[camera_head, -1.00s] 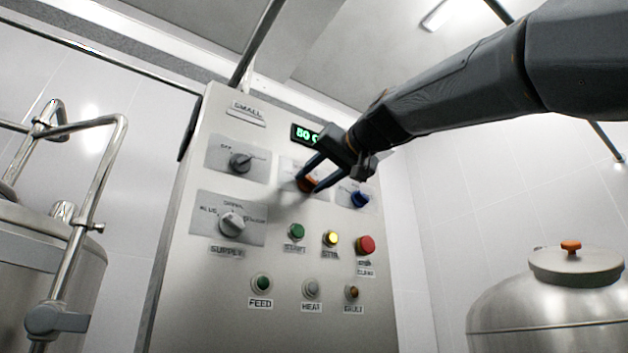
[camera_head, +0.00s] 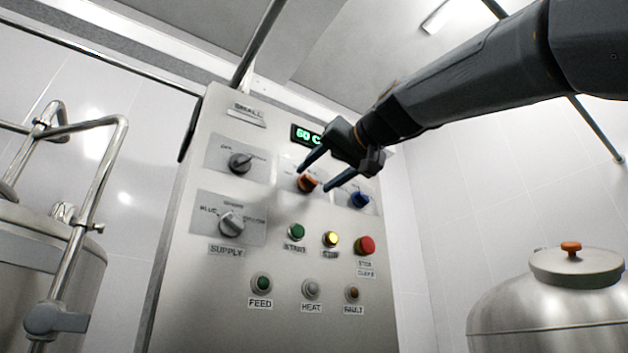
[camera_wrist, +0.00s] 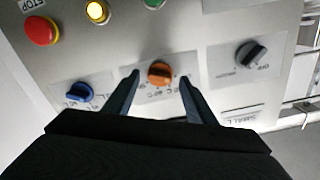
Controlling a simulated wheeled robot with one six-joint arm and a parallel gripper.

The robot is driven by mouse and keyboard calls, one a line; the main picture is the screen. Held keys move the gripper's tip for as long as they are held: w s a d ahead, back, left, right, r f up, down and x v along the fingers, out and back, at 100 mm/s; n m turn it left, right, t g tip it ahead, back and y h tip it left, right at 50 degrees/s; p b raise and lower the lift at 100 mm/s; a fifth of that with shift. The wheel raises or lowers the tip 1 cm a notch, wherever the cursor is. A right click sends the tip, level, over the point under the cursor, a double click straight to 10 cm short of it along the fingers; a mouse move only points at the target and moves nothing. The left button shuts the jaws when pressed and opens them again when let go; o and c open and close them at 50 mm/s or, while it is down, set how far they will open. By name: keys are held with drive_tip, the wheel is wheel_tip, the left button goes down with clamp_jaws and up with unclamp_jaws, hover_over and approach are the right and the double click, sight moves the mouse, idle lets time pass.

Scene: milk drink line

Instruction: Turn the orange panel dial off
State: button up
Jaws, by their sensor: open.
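The orange dial (camera_head: 307,183) sits on a pale label plate on the upper middle of the steel control panel (camera_head: 215,290). In the wrist view the orange dial (camera_wrist: 160,73) lies between and just beyond my two fingertips. My gripper (camera_head: 313,180) is open and empty, its fingers pointing at the panel, apart from the dial. It also shows in the wrist view (camera_wrist: 160,77) with a finger on each side. The printed marks around the dial are partly hidden and too small to read surely. The green display (camera_head: 306,136) is partly behind my gripper.
A blue dial (camera_head: 359,200) is close on the right of the orange one. A black dial (camera_head: 240,162) and a grey supply dial (camera_head: 231,223) are on the left. Below are several buttons, including a red one (camera_head: 365,245). A steel vessel (camera_head: 545,310) stands at right.

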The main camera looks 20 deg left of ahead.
drive_tip(key=shift+b+v, duration=0.35)
drive_tip(key=shift+v, duration=2.35)
